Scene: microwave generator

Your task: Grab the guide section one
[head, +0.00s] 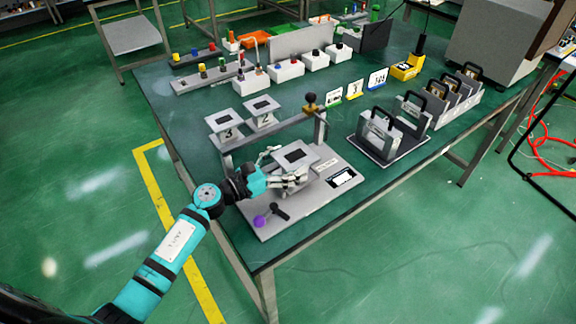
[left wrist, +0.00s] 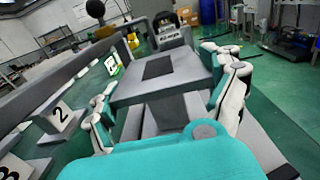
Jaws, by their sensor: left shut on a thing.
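The guide section (head: 296,156), a grey block with a flat top and a black square on it, is over the grey base plate (head: 325,196) at the table's front. My left gripper (head: 286,168) is shut on it, with fingers on its two sides. In the left wrist view the guide section (left wrist: 160,75) sits between the fingers. No number shows on its visible faces. I cannot tell whether it touches the plate. Two similar sections, marked 2 (left wrist: 58,112) and 3 (left wrist: 16,166), stand to the left. My right gripper is not in view.
A purple-knobbed lever (head: 260,221) is on the plate's front corner. A black tray with handled grey blocks (head: 380,135) is to the right. Number cards (head: 355,89) stand behind.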

